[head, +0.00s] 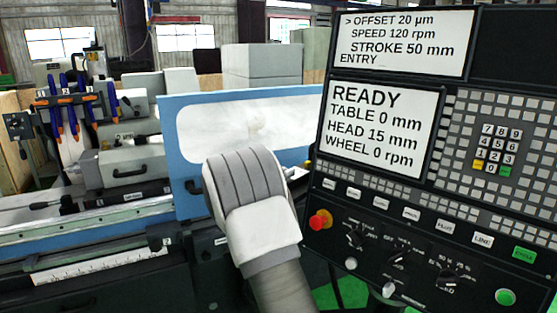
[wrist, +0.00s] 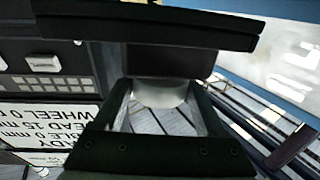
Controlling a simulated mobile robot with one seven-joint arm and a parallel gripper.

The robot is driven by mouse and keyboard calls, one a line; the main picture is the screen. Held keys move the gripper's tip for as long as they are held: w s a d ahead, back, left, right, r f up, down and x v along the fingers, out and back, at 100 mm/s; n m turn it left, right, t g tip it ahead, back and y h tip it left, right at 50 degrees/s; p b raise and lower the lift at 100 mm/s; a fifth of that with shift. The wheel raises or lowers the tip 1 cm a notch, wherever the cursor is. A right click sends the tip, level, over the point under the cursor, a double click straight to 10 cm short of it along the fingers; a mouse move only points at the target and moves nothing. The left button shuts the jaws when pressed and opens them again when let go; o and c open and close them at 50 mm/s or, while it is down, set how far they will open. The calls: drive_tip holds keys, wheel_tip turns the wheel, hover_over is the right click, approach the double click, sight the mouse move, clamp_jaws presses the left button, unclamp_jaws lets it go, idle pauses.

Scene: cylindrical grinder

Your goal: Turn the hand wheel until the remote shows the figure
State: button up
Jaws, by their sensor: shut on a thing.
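My gripper (wrist: 163,88) shows in the wrist view, its two fingers shut on a dark block-like thing (wrist: 150,30) with a wide dark slab across the top of the picture. I cannot tell for sure what this thing is. A pale rounded surface shows between the fingers. In the head view my own wrist hides the gripper and what it holds. I cannot make out a hand wheel or a remote's readout in either view. The panel's lower screen (head: 378,128) reads READY, TABLE 0 mm, HEAD 15 mm, WHEEL 0 rpm.
The upper screen (head: 405,38) shows OFFSET 20 µm, SPEED 120 rpm, STROKE 50 mm and ENTRY. A keypad (head: 497,148), a red stop button (head: 320,220) and several knobs sit on the panel. The blue-framed door (head: 185,175) stands behind my wrist. A ruled scale (head: 95,268) lies lower left.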

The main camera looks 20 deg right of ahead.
drive_tip(key=m+g+h+p, duration=0.1)
drive_tip(key=m+g, duration=0.1)
drive_tip(key=m+g+h+p, duration=0.1)
drive_tip(key=m+g, duration=0.1)
drive_tip(key=g, duration=0.1)
drive_tip(key=shift+r+g+p, duration=0.1)
drive_tip(key=shift+g+p, duration=0.2)
drive_tip(key=shift+d+m+g, duration=0.1)
drive_tip(key=shift+m+g, duration=0.8)
drive_tip(key=shift+g, duration=0.5)
drive_tip(key=shift+s+m+g+p, duration=0.1)
drive_tip(key=shift+m+g+p, duration=0.4)
drive_tip(key=shift+m+g, duration=1.05)
drive_tip(key=shift+n+g, duration=0.35)
drive_tip(key=o, duration=1.3)
